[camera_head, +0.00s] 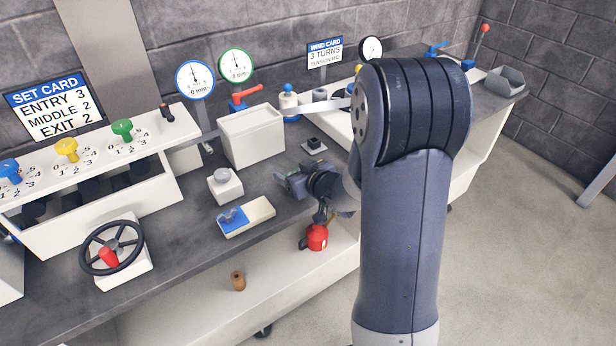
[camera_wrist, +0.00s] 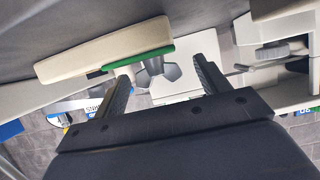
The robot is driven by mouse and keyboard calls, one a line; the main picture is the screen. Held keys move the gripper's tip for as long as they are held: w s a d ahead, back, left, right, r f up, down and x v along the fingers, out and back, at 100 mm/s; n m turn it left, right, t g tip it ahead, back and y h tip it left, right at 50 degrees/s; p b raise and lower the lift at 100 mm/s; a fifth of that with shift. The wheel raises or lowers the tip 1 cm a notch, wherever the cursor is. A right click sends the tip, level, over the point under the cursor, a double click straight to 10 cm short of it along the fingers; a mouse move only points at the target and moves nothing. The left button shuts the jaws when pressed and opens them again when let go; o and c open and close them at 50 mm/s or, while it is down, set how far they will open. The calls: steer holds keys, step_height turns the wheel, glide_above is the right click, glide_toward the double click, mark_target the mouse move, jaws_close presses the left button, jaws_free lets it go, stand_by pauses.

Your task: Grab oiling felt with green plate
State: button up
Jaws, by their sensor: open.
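In the wrist view, a long cream block (camera_wrist: 80,62) lies above and left of the finger gap. A thin green plate (camera_wrist: 140,56) runs along the right part of its lower edge, close to the fingertips. My gripper (camera_wrist: 161,70) is open, with nothing seen held between its fingers. In the head view, my gripper (camera_head: 320,185) is a dark shape over the front of the counter, partly hidden by my arm. I cannot pick out the green plate in the head view.
On the counter (camera_head: 190,235), a blue-and-cream tray (camera_head: 262,211), a small white block (camera_head: 225,187) and a white bin (camera_head: 252,143) stand left of my gripper. A handwheel (camera_head: 111,246) is at front left. A red can (camera_head: 316,238) sits on the lower shelf.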

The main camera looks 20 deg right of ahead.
steer(key=shift+x, duration=1)
steer(key=c, duration=1.1)
steer(key=shift+c, duration=0.2)
